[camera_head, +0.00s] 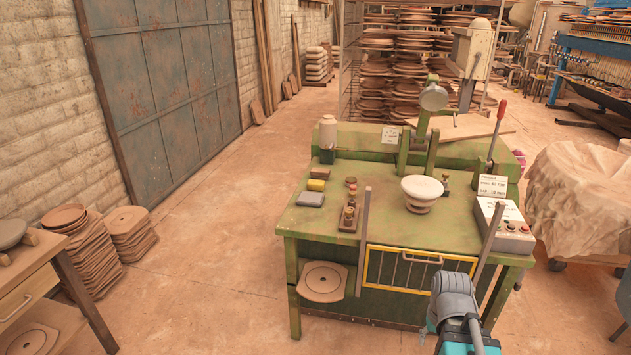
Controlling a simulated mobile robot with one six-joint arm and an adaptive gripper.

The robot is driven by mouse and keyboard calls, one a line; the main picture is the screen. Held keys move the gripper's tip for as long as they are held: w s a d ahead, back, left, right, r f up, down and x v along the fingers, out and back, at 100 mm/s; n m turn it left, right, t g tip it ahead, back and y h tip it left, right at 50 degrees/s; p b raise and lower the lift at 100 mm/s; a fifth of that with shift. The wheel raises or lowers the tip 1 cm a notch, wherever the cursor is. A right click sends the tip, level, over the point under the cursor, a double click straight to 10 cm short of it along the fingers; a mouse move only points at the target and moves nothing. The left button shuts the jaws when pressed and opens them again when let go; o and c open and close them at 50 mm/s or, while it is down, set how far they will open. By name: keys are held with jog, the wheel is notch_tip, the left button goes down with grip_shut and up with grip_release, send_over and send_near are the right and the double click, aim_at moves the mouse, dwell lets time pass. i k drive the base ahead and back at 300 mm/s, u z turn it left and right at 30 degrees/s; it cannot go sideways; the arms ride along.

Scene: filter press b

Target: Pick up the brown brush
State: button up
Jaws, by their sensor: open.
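I cannot make out a brush for certain. A small brown block (320,172) lies at the back left of the green workbench (290,222), behind a yellow sponge-like block (316,185); it may be the brown brush, but it is too small to tell. Part of my arm, grey and teal, shows at the bottom right in front of the workbench. My gripper's fingers are not visible, and nothing held can be seen.
A grey box (310,199), a small tray (346,226) of little pieces and a white bowl-shaped mould (422,186) stand on the bench. A yellow-framed guard (418,259) is at its front, a control box (505,236) at right.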

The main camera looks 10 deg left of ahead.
aim_at(322, 175)
jog(key=k, duration=0.25)
jog(key=u, duration=0.5)
jog(key=i, duration=1.2)
jog(key=u, duration=0.45)
jog(key=i, duration=1.8)
jog(key=z, duration=0.6)
